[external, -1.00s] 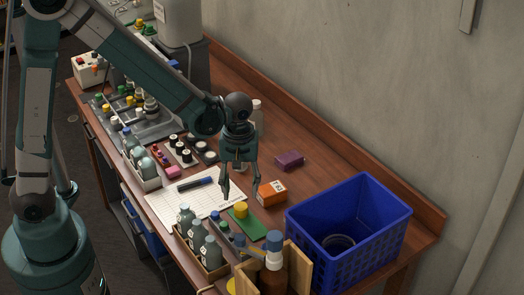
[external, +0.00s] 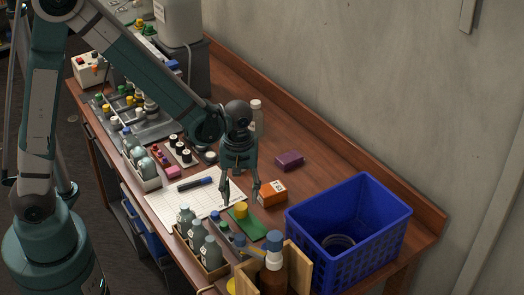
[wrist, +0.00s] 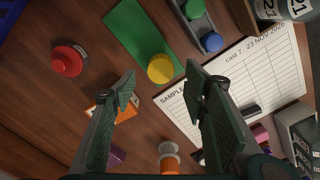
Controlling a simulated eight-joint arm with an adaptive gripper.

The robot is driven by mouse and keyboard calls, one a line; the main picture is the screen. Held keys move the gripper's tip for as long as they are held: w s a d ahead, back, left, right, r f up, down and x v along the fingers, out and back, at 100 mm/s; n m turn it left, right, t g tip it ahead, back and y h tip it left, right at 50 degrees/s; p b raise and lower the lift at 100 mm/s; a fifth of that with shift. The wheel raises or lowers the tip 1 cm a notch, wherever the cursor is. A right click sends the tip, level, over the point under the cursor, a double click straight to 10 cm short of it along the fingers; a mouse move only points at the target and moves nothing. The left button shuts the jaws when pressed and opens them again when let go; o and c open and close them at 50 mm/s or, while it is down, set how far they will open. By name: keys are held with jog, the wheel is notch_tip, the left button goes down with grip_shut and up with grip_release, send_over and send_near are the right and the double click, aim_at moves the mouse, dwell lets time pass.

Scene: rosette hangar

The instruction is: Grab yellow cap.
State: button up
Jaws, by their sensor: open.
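The yellow cap (external: 241,210) sits on a green mat (external: 246,227) on the wooden bench. In the wrist view the yellow cap (wrist: 161,68) lies at the edge of the green mat (wrist: 137,33), just beyond and between my fingertips. My gripper (external: 240,199) is open and points down above the cap, with one finger to each side of it. In the wrist view my gripper (wrist: 162,82) has nothing between its fingers, and the cap is fully visible.
An orange box (external: 271,193) stands close to the right finger. A written sheet (external: 185,202) and a tray of grey bottles (external: 203,252) are to the left. A blue crate (external: 330,226) stands at right. A red cap-like object (wrist: 68,60) shows in the wrist view.

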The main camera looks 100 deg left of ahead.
aim_at(240, 206)
jog(key=shift+f, duration=0.15)
jog(key=shift+s+f+b, duration=0.1)
jog(key=shift+f+b, duration=0.2)
jog(key=shift+f, duration=2.2)
jog(key=c, duration=0.7)
